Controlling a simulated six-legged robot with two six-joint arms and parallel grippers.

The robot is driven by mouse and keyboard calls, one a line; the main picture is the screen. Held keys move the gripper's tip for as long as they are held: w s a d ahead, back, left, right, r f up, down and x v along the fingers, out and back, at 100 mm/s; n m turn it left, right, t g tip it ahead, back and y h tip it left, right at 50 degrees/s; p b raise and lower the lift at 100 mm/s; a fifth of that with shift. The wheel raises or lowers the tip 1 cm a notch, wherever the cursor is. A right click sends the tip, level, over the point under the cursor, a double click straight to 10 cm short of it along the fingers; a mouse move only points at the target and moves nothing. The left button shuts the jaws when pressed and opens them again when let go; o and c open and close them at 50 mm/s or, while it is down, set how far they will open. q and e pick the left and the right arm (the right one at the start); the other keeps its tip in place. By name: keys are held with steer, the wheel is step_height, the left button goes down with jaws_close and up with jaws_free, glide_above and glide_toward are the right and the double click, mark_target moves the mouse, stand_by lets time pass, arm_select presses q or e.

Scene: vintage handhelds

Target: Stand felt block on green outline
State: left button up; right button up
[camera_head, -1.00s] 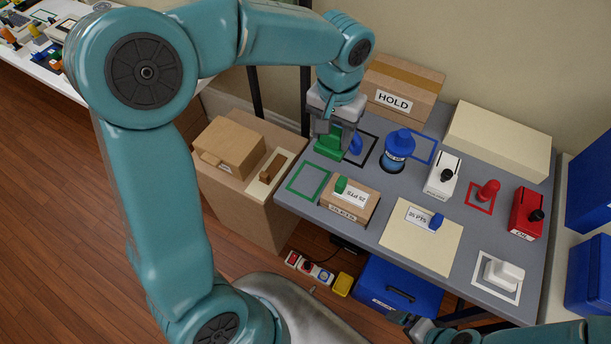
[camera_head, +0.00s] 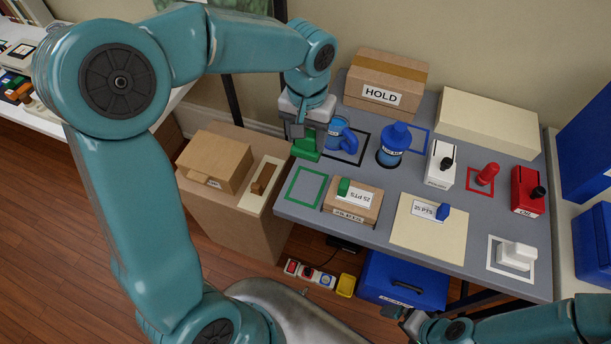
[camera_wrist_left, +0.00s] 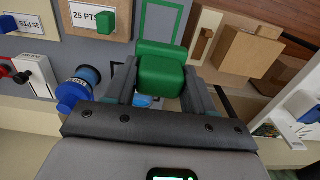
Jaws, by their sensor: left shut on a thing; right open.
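The green felt block (camera_head: 306,148) is held in my left gripper (camera_head: 308,134), over the back left part of the grey table. In the left wrist view the block (camera_wrist_left: 160,77) sits between the two fingers, which are shut on it. The green outline (camera_head: 288,188) is an empty square at the table's front left corner. It also shows in the left wrist view (camera_wrist_left: 144,20), partly hidden behind the block. The block appears just behind the outline; its exact height above the table is unclear. My right gripper (camera_head: 408,318) is open and empty, low at the front.
A cardboard box with a 25 PTS tag (camera_head: 357,200) sits right of the outline. The HOLD box (camera_head: 400,75) stands behind. A brown box (camera_head: 213,162) is left.

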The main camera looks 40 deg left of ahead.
arm_select(q)
step_height(320, 180, down, 14)
steer(key=shift+s+f, duration=0.1)
steer(key=shift+f, duration=0.3)
steer(key=shift+d, duration=0.1)
steer(key=shift+f, duration=0.15)
steer(key=o, duration=1)
